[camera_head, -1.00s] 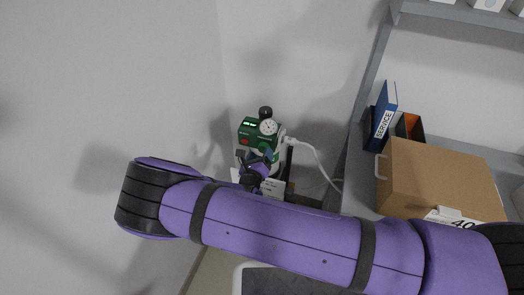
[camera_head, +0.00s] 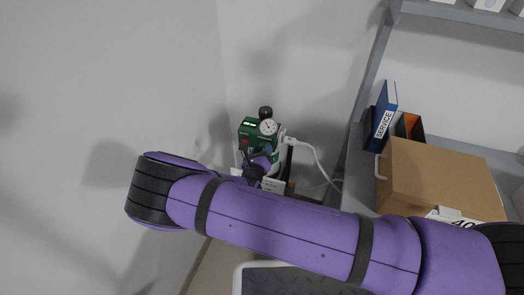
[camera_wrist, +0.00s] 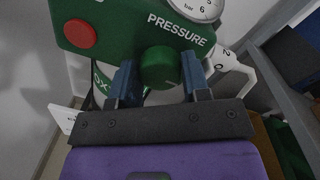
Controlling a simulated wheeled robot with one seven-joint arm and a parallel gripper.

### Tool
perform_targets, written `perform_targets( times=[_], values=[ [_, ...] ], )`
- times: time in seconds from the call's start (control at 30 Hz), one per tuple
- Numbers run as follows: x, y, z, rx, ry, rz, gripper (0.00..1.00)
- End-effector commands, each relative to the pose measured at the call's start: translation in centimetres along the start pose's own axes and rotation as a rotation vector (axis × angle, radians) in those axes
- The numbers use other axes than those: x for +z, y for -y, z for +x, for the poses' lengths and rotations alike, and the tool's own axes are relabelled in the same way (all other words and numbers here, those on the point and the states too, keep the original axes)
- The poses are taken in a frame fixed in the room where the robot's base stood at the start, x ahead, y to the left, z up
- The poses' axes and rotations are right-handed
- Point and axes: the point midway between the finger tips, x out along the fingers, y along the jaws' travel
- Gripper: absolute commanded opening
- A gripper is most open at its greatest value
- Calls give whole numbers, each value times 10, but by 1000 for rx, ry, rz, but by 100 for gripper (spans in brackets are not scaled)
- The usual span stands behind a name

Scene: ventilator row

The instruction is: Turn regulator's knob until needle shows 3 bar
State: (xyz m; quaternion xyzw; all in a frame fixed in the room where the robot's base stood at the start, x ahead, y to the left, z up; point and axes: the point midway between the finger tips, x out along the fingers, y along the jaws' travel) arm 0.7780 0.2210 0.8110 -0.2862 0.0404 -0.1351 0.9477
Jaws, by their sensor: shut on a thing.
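The green regulator (camera_head: 246,132) stands against the wall, with a red button and the word PRESSURE on its face in the wrist view (camera_wrist: 115,30). Its round green knob (camera_wrist: 160,66) sits below that word. My gripper (camera_wrist: 157,75) has its blue fingers on both sides of the knob and is shut on it. The white gauge (camera_head: 268,128) is on top of the regulator. Only its lower edge, with "bar" and 5 and 6, shows in the wrist view (camera_wrist: 196,8). The needle is too small to read in the head view and out of frame in the wrist view.
A white hose (camera_head: 318,158) runs from the regulator to the right. A cardboard box (camera_head: 440,180) and a blue SERVICE binder (camera_head: 385,115) stand on the grey shelf at right. The wall left of the regulator is bare.

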Motion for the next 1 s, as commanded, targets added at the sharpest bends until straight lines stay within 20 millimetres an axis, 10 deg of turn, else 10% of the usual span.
perform_targets(
  times=[1.0],
  values=[
    [-1, 1, 0, -23, 34, 654, 20]
  ],
)
